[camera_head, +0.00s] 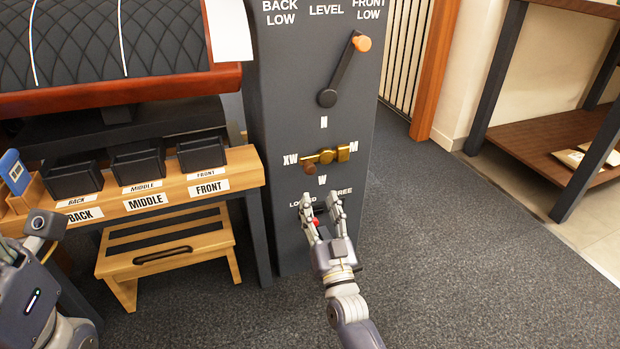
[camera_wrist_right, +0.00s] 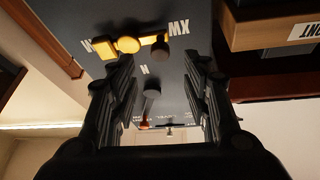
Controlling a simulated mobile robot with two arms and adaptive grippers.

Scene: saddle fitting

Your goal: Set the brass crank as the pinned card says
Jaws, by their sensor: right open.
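The brass crank (camera_head: 326,156) is on the dark panel, with letters around it: N above, XW left, M right, W below. Its brown knob (camera_head: 310,168) is at the left, beside XW and slightly low; its brass block end is toward M. The crank (camera_wrist_right: 128,45) also shows upside down in the right wrist view. My right gripper (camera_head: 322,205) is open below the crank, apart from it, before the LOCKED/FREE marking. My left gripper (camera_head: 42,226) is at the lower left edge, its fingers unclear. A white sheet (camera_head: 229,32) at the top may be the card; no writing shows.
Above the crank, a dark level lever (camera_head: 343,72) with an orange knob points toward FRONT LOW. A red knob (camera_head: 316,221) shows at my right fingers. A wooden shelf (camera_head: 225,180) with black bins stands left, above a step stool (camera_head: 165,250). Floor at right is clear.

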